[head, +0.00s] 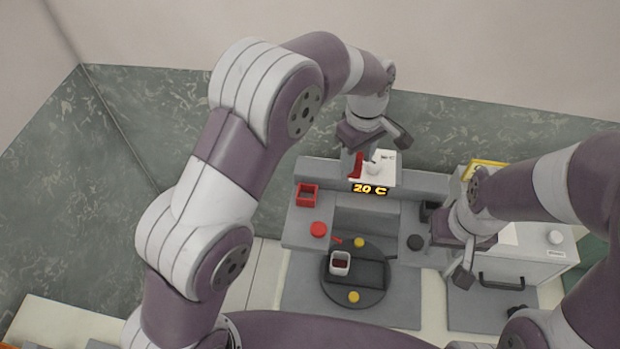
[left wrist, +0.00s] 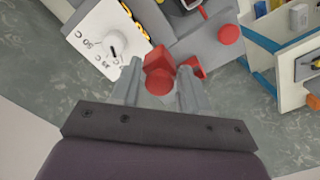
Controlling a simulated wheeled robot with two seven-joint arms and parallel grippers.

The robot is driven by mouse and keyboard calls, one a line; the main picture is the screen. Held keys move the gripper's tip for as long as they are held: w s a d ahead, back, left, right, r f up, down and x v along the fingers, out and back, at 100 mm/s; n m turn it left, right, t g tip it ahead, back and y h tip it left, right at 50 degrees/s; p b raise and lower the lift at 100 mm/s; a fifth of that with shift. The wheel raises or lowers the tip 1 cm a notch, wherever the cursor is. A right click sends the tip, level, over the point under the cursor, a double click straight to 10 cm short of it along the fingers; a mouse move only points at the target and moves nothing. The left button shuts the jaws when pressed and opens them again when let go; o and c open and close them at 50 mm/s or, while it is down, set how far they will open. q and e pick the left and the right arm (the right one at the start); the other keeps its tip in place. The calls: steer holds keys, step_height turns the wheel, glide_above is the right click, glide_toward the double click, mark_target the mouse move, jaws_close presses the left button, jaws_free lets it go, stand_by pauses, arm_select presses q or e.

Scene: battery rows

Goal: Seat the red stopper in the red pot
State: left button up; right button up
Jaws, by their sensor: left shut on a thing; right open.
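My left gripper (head: 360,161) is shut on a red stopper (head: 356,168), in front of the back panel. In the left wrist view the stopper (left wrist: 159,60) shows a blocky part and a round knob between the fingers (left wrist: 160,84). A red, square, open-topped holder (head: 307,195) stands on the grey unit's left side; part of it shows beside the stopper in the left wrist view (left wrist: 194,66). A pale square pot (head: 340,263) with a dark red inside sits on the dark round plate (head: 376,290). I cannot tell which is the red pot. My right gripper (head: 462,266) is open and empty.
A white dial panel (head: 386,158) stands behind a display (head: 370,190) reading 20 C. A red disc (head: 318,229) and a black knob (head: 415,242) flank the plate, which carries yellow knobs (head: 354,297). A white cabinet (head: 535,268) stands at right.

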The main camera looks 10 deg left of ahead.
arm_select(q)
steer(key=a+f, duration=0.2)
steer(key=a, duration=0.1)
steer(key=s+a+f, duration=0.1)
steer(key=a+f, duration=0.1)
steer(key=a, duration=0.2)
steer(key=a+f, duration=0.2)
steer(key=a, duration=0.1)
steer(key=shift+s+a+f, duration=0.3)
steer(key=shift+s+f, duration=0.05)
steer(key=f, duration=0.1)
steer(key=s+f+p, duration=0.1)
steer(key=f, duration=0.1)
steer(key=shift+d+f, duration=0.1)
steer(key=shift+f, duration=0.1)
jaws_close()
steer(key=shift+s+f, duration=0.1)
steer(key=shift+s, duration=0.05)
steer(key=o, duration=0.6)
jaws_free()
steer(key=shift+f, duration=0.1)
steer(key=shift+o, duration=0.8)
arm_select(e)
steer(key=shift+s+d+f, duration=0.15)
steer(key=shift+s+f, duration=0.05)
steer(key=shift+s, duration=0.7)
arm_select(q)
steer(key=shift+w, duration=0.25)
